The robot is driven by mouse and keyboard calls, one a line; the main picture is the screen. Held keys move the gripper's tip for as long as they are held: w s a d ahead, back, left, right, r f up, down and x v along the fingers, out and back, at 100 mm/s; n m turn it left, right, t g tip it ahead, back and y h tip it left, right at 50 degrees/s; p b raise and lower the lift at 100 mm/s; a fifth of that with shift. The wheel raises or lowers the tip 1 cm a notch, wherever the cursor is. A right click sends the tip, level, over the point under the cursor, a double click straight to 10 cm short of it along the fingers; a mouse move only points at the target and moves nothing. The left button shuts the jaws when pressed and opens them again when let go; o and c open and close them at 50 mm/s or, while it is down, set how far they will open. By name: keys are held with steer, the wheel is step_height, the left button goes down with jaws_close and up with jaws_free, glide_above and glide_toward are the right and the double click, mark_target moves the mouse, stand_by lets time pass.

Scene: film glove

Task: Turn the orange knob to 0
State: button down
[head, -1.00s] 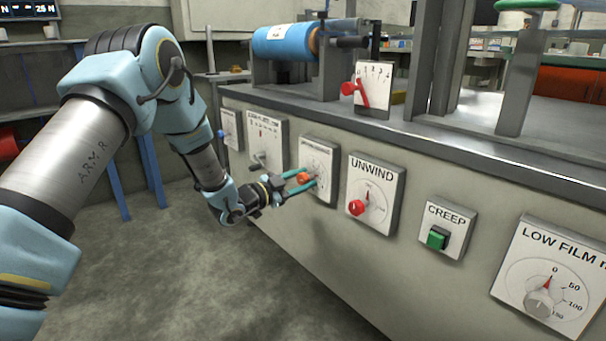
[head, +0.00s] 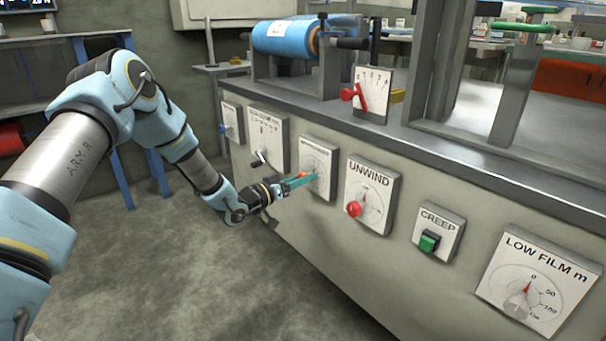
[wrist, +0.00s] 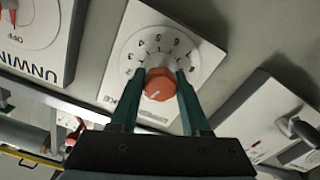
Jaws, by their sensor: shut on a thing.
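The orange knob (wrist: 160,84) sits on a white dial plate (wrist: 125,66) with numbers around it. A pale mark on the knob's face points to the lower left in the wrist view. My gripper (wrist: 158,76) is shut on the knob, with one green finger on each side. In the head view, my gripper (head: 308,178) reaches the plate (head: 319,156), and the orange knob (head: 302,175) is mostly hidden behind a finger.
The UNWIND plate with its red knob (head: 354,209) is just right of my gripper. A plate with a small crank (head: 259,158) is just left. A green CREEP button (head: 429,242) and the LOW FILM dial (head: 518,304) are farther right. The floor before the panel is clear.

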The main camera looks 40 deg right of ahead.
steer(key=shift+n+p, duration=0.5)
steer(key=shift+n, duration=1.1)
steer(key=shift+f, duration=0.1)
steer(key=shift+c, duration=1.9)
jaws_free()
steer(key=a+p, duration=0.1)
steer(key=a, duration=0.9)
steer(key=shift+w+a+p, duration=0.3)
steer(key=shift+a+p, duration=0.05)
steer(key=shift+p, duration=0.05)
